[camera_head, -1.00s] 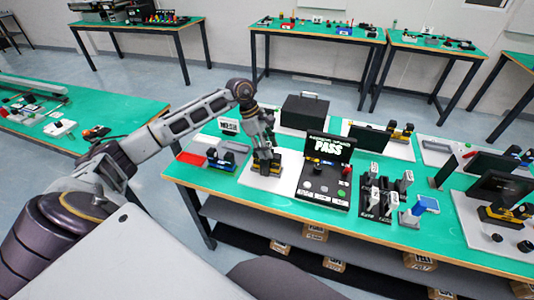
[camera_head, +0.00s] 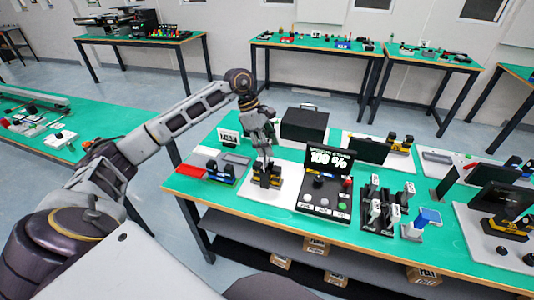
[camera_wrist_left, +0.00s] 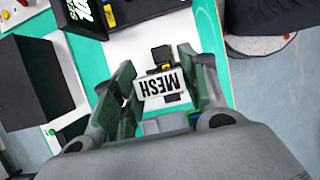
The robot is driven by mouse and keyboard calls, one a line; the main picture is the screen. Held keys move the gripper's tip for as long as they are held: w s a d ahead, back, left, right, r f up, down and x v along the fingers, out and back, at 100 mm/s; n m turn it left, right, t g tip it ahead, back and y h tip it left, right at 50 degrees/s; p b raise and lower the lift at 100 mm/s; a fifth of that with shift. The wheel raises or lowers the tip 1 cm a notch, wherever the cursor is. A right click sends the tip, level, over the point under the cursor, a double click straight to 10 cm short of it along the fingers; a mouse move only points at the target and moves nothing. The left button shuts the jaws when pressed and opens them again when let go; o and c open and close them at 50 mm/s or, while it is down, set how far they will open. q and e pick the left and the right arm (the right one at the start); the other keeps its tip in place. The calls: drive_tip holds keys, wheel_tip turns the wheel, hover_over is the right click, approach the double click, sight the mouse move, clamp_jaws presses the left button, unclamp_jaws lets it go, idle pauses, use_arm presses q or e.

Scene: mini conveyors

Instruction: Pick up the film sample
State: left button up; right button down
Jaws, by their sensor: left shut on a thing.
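My left gripper (camera_head: 264,155) is over a black and yellow fixture (camera_head: 267,177) on a white plate (camera_head: 277,193) at the table's left part. In the left wrist view its fingers (camera_wrist_left: 160,92) stand on both sides of a white block (camera_wrist_left: 160,86) with a label that reads MESH, and are shut on it. The black fixture shows just beyond this block. I see no label that reads FILM clearly. My right gripper is not in view.
A black console (camera_head: 324,187) with a screen reading 100 % stands right of the white plate. A black case (camera_head: 304,123) is behind. Several black holders with white-topped pieces (camera_head: 376,210) stand further right. A red tray (camera_head: 192,170) lies left.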

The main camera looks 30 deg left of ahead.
use_arm(q)
wheel_tip(320, 180, up, 3)
drive_tip(key=shift+f, duration=0.2)
drive_tip(key=shift+r, duration=0.35)
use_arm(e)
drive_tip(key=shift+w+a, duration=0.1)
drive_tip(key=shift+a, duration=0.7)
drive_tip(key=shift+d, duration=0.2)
